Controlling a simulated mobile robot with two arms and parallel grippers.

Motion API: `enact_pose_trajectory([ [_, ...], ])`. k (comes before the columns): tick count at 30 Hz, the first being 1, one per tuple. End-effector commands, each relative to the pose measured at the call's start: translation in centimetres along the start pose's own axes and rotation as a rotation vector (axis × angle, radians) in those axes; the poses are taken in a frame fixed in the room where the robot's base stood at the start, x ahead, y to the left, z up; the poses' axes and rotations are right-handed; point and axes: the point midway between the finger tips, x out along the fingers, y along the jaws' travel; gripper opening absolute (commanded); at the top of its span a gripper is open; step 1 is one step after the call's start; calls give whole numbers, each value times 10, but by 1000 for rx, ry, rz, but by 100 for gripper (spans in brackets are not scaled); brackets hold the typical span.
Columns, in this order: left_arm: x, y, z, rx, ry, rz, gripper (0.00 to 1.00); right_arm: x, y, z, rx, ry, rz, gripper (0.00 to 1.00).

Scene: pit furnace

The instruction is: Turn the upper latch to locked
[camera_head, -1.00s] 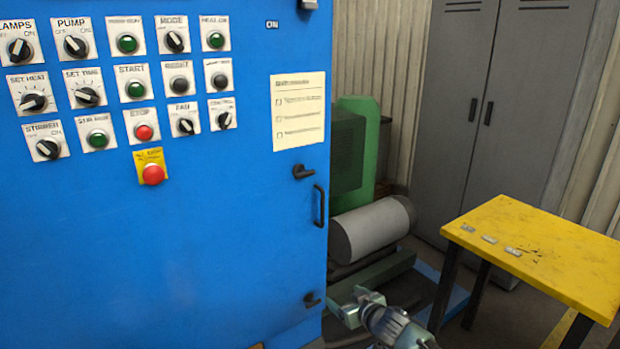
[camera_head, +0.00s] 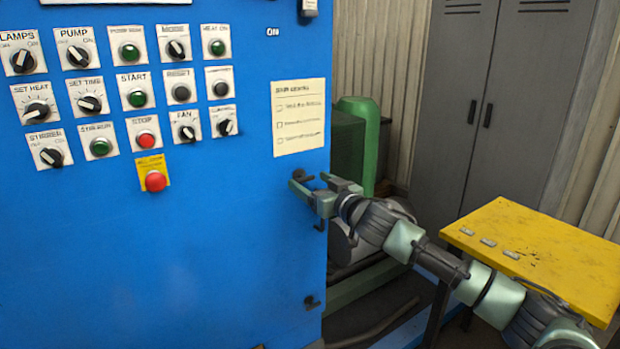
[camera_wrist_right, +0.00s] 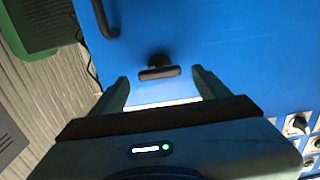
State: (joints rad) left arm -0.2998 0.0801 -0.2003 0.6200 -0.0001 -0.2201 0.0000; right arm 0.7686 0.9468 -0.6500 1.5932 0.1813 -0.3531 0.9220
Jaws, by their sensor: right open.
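The upper latch (camera_head: 299,174) is a small dark lever near the right edge of the blue cabinet door, partly hidden by my right gripper in the head view. In the right wrist view the latch (camera_wrist_right: 158,72) shows as a dark bar on a round hub, lying across the gap between the fingers. My right gripper (camera_head: 309,181) is in front of the latch, with its fingers spread. In the wrist view the gripper (camera_wrist_right: 161,84) is open, one finger on each side of the latch, with blue showing between. Whether a finger touches it cannot be told. My left gripper is out of view.
The blue cabinet (camera_head: 220,250) carries knobs, buttons and a red stop button (camera_head: 156,181). A lower latch (camera_head: 311,302) sits below. The door handle (camera_wrist_right: 103,18) is close to the gripper. A green machine (camera_head: 357,135) and a yellow table (camera_head: 550,250) stand to the right.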

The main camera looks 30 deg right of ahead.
Motion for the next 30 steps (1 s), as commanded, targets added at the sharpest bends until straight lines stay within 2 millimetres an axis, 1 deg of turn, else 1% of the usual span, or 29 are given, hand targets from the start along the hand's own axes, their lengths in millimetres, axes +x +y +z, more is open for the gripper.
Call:
enact_pose_trajectory([
  [1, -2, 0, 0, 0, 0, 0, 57, 5, 0, -1, 0, 0, 1, 76],
  [4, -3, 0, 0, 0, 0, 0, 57, 10, -1, -1, -1, 1, -1, 76],
  [11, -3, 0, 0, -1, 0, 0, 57, 11, 0, 1, -2, 0, -1, 76],
  [12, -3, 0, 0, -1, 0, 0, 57, 11, 0, 1, -2, 0, -1, 74],
  [14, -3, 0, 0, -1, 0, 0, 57, 11, 0, 1, -2, 0, -1, 57],
  [15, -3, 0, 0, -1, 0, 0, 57, 11, 0, 1, -2, 0, -1, 46],
  [17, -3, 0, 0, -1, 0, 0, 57, 11, 0, 1, -2, 0, -1, 29],
  [18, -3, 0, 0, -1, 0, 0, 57, 10, 0, 1, -2, 0, -1, 18],
  [19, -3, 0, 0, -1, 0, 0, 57, 10, 0, 1, -2, 0, -1, 14],
  [26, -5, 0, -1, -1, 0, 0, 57, 10, 0, 0, -21, 0, -1, 14],
  [30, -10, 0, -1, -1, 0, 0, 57, 10, 0, -1, -70, 0, 0, 14],
])
